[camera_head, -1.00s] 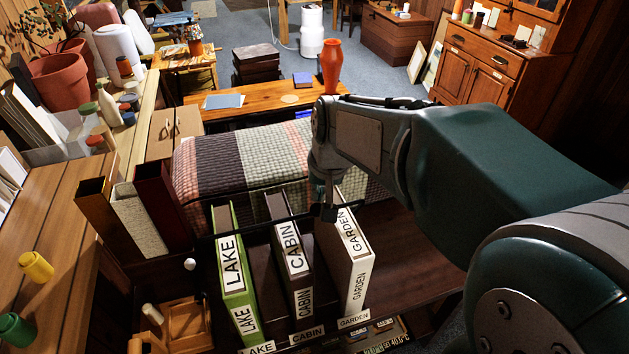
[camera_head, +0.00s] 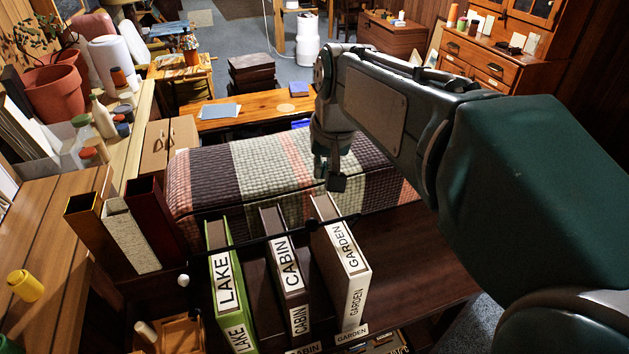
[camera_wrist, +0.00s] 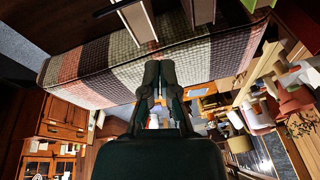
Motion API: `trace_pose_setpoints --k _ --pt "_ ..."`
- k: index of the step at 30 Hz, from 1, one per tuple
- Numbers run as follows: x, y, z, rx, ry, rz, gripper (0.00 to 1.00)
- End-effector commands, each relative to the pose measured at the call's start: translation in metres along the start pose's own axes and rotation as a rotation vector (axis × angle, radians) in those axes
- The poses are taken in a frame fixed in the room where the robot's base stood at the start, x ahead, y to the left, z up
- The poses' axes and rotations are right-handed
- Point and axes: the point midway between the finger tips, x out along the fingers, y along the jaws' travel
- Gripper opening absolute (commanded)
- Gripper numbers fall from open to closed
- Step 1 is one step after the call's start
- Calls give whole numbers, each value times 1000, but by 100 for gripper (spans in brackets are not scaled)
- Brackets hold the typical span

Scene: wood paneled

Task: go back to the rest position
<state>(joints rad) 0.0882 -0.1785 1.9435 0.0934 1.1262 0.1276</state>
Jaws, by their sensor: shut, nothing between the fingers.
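My gripper (camera_head: 335,181) hangs at the end of my arm in the head view, above and behind the GARDEN binder, in front of the plaid-covered block. In the wrist view my gripper (camera_wrist: 157,66) shows with its two fingers together and nothing between them. The white GARDEN binder (camera_head: 341,262), the brown CABIN binder (camera_head: 287,275) and the green LAKE binder (camera_head: 224,285) stand upright in a row below it. My gripper is apart from all three binders.
The plaid-covered block (camera_head: 240,175) lies behind the binders; it also fills the upper wrist view (camera_wrist: 110,65). A thin dark rail (camera_head: 262,238) crosses the binders. Several empty-looking upright holders (camera_head: 132,234) stand at left. Dark wooden surface (camera_head: 425,255) is bare at right.

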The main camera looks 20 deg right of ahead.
Motion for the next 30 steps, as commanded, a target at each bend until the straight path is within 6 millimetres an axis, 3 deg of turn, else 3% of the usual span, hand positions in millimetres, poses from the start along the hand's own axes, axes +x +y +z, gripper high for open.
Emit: trace_pose_setpoints --k 6,14,20,27,30 --pt "-28 1 3 0 2 0 0" --pt "-32 2 11 -10 10 1 0" --pt "-28 5 60 -87 84 11 0" --pt "-6 16 125 -198 186 24 0" --pt "4 20 143 -233 218 28 0"
